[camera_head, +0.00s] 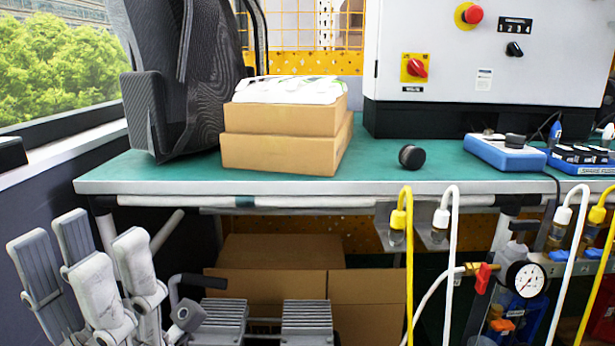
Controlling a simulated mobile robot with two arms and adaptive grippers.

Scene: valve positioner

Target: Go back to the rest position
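My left gripper (82,254) is at the lower left, below and left of the bench's front left corner. Its grey-white fingers point upward and stand apart, with nothing visible between them. It is clear of the bench and touches nothing that I can see. My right gripper is not in view.
A green workbench (225,176) spans the view. On it are a dark ribbed seat-like object (178,85), stacked cardboard boxes (282,152), a black round knob (411,157) and a blue-white device (503,153). A control panel (490,60) stands behind. Yellow and white hoses (409,260) hang in front at right.

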